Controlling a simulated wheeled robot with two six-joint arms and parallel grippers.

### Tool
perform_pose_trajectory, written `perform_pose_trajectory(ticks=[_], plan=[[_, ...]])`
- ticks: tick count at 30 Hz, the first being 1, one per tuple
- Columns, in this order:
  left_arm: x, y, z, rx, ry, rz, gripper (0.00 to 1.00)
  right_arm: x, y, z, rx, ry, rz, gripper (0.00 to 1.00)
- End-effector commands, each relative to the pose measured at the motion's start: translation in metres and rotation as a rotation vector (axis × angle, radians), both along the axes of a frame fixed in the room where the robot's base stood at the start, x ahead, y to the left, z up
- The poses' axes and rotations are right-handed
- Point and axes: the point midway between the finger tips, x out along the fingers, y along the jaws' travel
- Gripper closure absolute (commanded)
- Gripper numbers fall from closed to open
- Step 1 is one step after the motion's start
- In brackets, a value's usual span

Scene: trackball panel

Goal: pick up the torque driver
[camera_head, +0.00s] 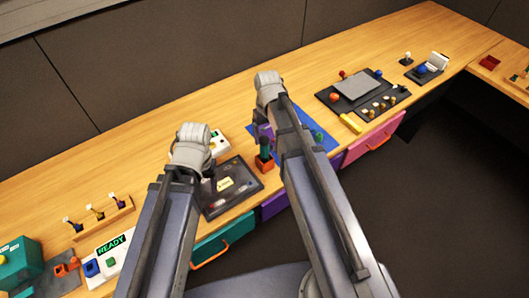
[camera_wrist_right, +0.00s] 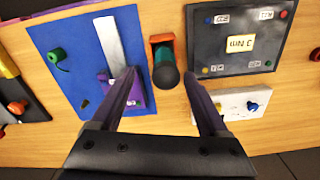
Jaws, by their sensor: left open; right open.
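The torque driver (camera_wrist_right: 165,72), with a dark-ended green handle, stands upright in an orange-red holder (camera_wrist_right: 161,40) in the right wrist view. It also shows in the head view (camera_head: 265,150), in its orange holder (camera_head: 264,166), between my two arms. My right gripper (camera_wrist_right: 160,76) is open and empty above the driver, with the handle's end between the finger lines. I cannot tell how far above it the fingertips are. My left gripper (camera_head: 208,180) is over the left part of the dark tray, its fingers mostly hidden in the head view.
A dark tray (camera_head: 240,198) with a label lies beside the driver. On its other side is a blue mat (camera_wrist_right: 75,60) with a purple block (camera_wrist_right: 134,101) and grey strip. A white box (camera_head: 219,143) stands behind the tray. Bare wood shows along the back.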

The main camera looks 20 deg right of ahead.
Motion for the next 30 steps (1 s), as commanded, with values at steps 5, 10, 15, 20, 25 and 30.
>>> perform_pose_trajectory(ticks=[5,10,15,20,25,30], plan=[[0.0,0.0,-0.019,0.0,0.0,0.001,0.34,0.0,0.001,-0.019,0.0,0.0,0.0,0.22],[0.0,0.0,-0.025,0.0,0.0,0.001,0.34,0.0,0.001,-0.025,0.0,0.0,0.0,0.22],[0.0,0.0,-0.027,0.0,0.0,0.001,0.34,0.0,0.001,-0.027,0.0,0.0,0.0,0.22],[0.0,0.0,-0.041,0.0,0.0,0.001,0.34,0.0,0.004,-0.041,0.0,0.0,0.0,0.22],[0.0,0.0,-0.063,0.0,0.0,0.001,0.34,0.0,0.009,-0.063,0.0,0.0,0.001,0.22],[0.0,0.0,-0.077,0.0,0.0,0.001,0.34,0.0,0.008,-0.077,0.0,0.0,0.0,0.22]])
